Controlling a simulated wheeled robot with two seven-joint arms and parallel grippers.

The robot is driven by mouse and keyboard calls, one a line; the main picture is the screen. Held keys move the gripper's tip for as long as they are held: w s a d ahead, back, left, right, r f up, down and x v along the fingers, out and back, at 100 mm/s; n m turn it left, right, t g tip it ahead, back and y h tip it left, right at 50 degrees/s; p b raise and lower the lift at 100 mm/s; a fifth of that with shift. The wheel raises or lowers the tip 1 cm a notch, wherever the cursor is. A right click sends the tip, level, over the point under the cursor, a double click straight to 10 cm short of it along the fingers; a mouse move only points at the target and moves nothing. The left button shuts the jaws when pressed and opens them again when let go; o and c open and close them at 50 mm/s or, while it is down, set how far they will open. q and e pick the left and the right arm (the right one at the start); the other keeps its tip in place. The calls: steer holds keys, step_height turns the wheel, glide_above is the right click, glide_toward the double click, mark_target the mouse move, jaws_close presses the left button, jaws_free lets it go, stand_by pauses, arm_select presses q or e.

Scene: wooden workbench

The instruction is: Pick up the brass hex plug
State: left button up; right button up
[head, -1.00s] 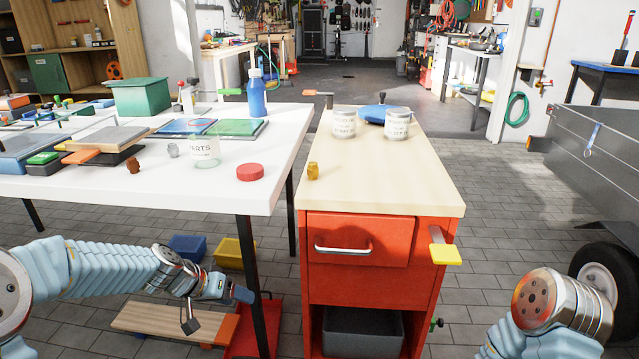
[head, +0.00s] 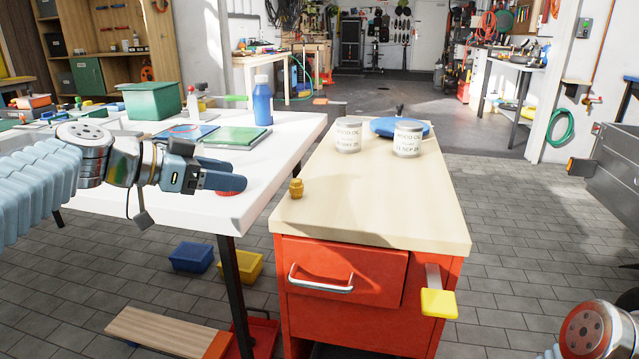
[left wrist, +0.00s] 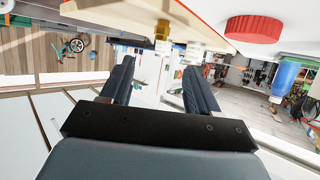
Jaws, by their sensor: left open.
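The brass hex plug (head: 296,188) stands upright on the light wooden top of the red cabinet (head: 383,200), near its left edge. In the left wrist view, the plug (left wrist: 162,30) shows near the top, beyond and roughly between my fingertips, and the picture is upside down. My left gripper (head: 238,182) is over the right part of the white table, left of the plug and apart from it. Its two fingers (left wrist: 158,75) are open with nothing between them. My right gripper is out of view; only part of my right arm shows at lower right.
A red round lid (head: 230,193) lies on the white table (head: 290,140), partly hidden behind my left gripper; it also shows in the left wrist view (left wrist: 253,28). A blue bottle (head: 263,104) stands farther back. Two white tins (head: 408,140) and a blue disc (head: 385,127) occupy the cabinet's far end.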

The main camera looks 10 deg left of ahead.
arm_select(q)
glide_toward(290, 182)
steer(key=x, duration=0.5)
steer(key=shift+s+f+p, duration=0.15)
steer(key=shift+p, duration=0.2)
steer(key=p+x, duration=0.1)
steer(key=x, duration=0.3)
steer(key=shift+w, duration=0.25)
steer(key=shift+w+d+f, duration=0.25)
steer(key=shift+c, duration=0.2)
jaws_close()
steer(key=shift+r, duration=0.15)
